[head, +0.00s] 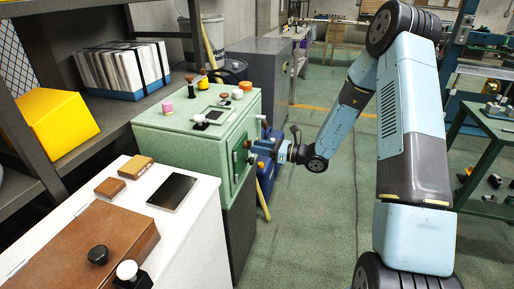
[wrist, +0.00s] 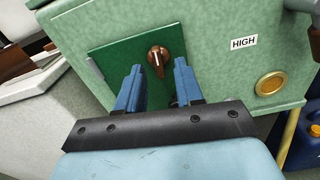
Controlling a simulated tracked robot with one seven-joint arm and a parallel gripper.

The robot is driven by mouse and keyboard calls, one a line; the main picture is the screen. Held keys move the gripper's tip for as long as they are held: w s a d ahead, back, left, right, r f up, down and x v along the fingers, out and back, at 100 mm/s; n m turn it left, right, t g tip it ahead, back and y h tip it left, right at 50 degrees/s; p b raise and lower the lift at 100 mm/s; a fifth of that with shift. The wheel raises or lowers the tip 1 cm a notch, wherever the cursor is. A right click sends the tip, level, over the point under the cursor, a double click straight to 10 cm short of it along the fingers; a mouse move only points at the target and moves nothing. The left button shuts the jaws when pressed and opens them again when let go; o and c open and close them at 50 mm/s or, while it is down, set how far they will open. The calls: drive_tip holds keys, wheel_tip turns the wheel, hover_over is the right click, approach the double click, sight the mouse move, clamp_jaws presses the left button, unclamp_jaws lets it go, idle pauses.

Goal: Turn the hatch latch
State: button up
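The hatch is a dark green square panel (wrist: 125,62) on the front of a pale green cabinet (wrist: 205,30). Its latch is a brown knob (wrist: 158,56) with a pale line on it, near the panel's right side. My gripper (wrist: 158,75) is open. Its two blue fingers point at the panel, one on each side of the knob in the wrist view. I cannot tell whether they touch it. In the head view my gripper (head: 252,149) is at the cabinet's front and hides part of the hatch (head: 239,156).
A "HIGH" label (wrist: 243,42) and a brass ring (wrist: 270,83) are right of the hatch. Small knobs and jars stand on the cabinet top. A white cabinet (head: 180,225) with a brown box (head: 85,245) is nearer. Green floor (head: 310,220) is clear right of the cabinets.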

drive_tip(key=shift+v, duration=2.4)
drive_tip(key=v, duration=1.3)
drive_tip(key=s+a+r+n+g+h, duration=0.2)
drive_tip(key=s+r+n+g+h, duration=0.2)
drive_tip(key=s+r+n, duration=0.3)
drive_tip(key=s+a+r+n+g+h, duration=0.3)
drive_tip(key=s+r+n+g+h, duration=0.1)
drive_tip(key=s+r+n, duration=0.25)
drive_tip(key=s+d+r+n+t+h, duration=0.3)
drive_tip(key=s+r+n+h, duration=0.1)
drive_tip(key=s+r, duration=0.3)
drive_tip(key=s+d+r+n+t+h, duration=0.4)
drive_tip(key=s+r+n+h, duration=0.1)
drive_tip(key=s+r, duration=0.1)
drive_tip(key=shift+s+d+r+n, duration=0.3)
drive_tip(key=shift+s+r+n, duration=0.1)
drive_tip(key=shift+s, duration=0.15)
